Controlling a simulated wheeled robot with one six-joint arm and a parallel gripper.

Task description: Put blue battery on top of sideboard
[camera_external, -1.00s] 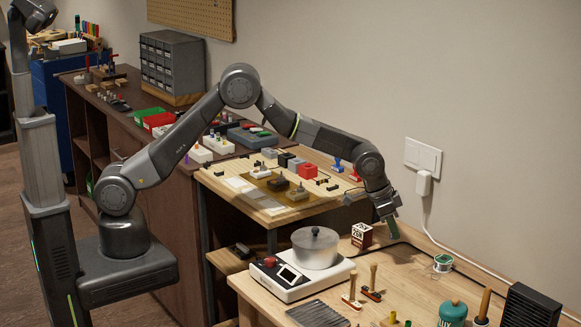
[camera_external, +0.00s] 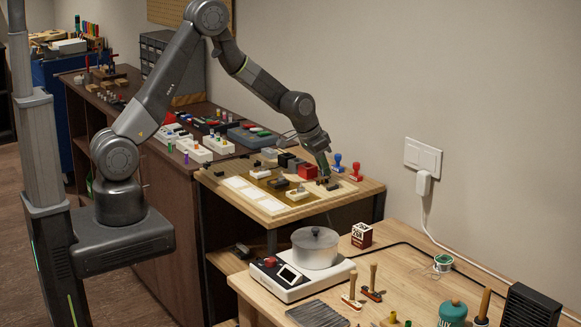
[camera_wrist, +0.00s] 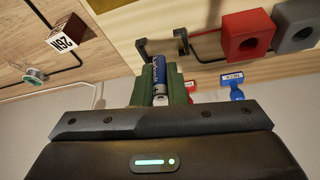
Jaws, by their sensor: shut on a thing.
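My gripper (camera_external: 325,172) hangs above the right part of the raised wooden shelf. In the wrist view its green fingers are shut on a blue battery (camera_wrist: 158,72), held lengthwise between them. The battery cannot be made out in the external view. The sideboard (camera_external: 190,230) is the long dark-wood cabinet at the back left, left of my gripper. Its top carries many small items.
The raised shelf (camera_external: 370,188) holds a red block (camera_external: 307,171), two stamps (camera_external: 354,172) and other small parts. Grey drawers (camera_external: 160,72) stand on the sideboard.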

